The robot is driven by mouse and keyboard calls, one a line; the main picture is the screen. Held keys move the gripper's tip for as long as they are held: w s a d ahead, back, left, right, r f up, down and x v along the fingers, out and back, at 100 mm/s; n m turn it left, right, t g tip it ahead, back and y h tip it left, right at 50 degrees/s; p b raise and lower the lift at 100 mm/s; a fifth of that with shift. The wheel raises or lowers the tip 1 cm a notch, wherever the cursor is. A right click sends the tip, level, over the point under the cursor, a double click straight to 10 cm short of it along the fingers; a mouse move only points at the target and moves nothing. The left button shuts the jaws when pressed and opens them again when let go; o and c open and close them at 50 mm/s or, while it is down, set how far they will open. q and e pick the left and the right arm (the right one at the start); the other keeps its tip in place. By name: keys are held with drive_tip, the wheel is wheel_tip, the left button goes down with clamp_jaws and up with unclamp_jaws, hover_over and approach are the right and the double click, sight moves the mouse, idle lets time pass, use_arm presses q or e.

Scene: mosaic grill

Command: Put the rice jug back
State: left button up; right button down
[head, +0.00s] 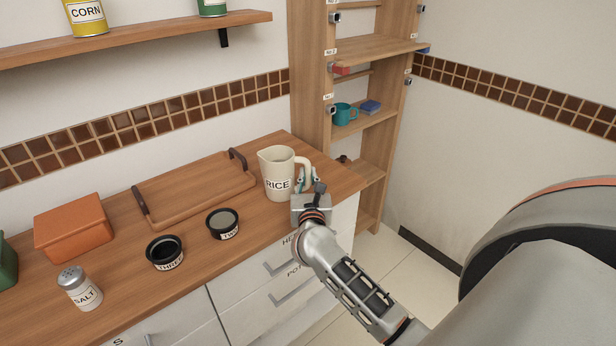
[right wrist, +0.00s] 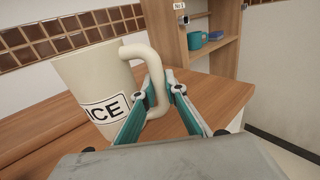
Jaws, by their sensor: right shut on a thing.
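The rice jug (head: 275,168) is a cream jug with a black-framed RICE label and a handle on its right side. It stands upright at the right end of the wooden counter (head: 190,240). My right gripper (head: 308,180) is at the jug's handle, and its fingers are shut on it. In the right wrist view, the two teal fingers (right wrist: 158,100) sit on either side of the handle (right wrist: 155,75), and the jug (right wrist: 95,85) fills the left part. Whether the jug's base touches the counter is hard to tell. My left gripper is not in view.
A wooden tray (head: 185,207) with dark handles lies left of the jug. Two dark cups (head: 222,224) (head: 165,254), a salt shaker (head: 79,288) and an orange box (head: 72,228) stand nearer left. A wooden shelf unit (head: 310,70) holding a teal mug (head: 344,114) stands behind right.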

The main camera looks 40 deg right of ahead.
drive_tip(key=c, duration=2.5)
unclamp_jaws()
drive_tip(key=shift+f, duration=0.15)
drive_tip(key=o, duration=0.4)
